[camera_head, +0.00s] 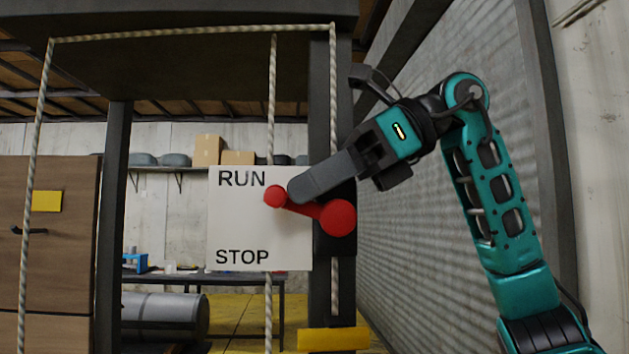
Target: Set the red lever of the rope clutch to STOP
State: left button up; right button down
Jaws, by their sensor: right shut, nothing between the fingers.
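The rope clutch has a white sign plate (240,215) with RUN at its top and STOP at its bottom. The red lever (305,208) pivots at a large round hub (338,218) on the right. Its arm points left and slightly up, and its round knob (273,197) lies just below RUN. My right gripper (298,190) is shut and empty. Its fingertips overlap the top of the lever arm, close to the knob; I cannot tell whether they touch. My left gripper is not in view.
A dark post (322,110) stands behind the clutch. Pale ropes (272,100) hang around and behind the plate. A ribbed grey wall (430,230) is at the right. A wooden cabinet (60,265) is at the left. A workbench (235,278) stands behind, and a yellow block (333,339) is below.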

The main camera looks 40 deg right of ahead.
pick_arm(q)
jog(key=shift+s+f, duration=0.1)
pick_arm(e)
jog(key=shift+d, duration=0.1)
jog(key=shift+v, duration=0.8)
jog(key=shift+s+r, duration=0.1)
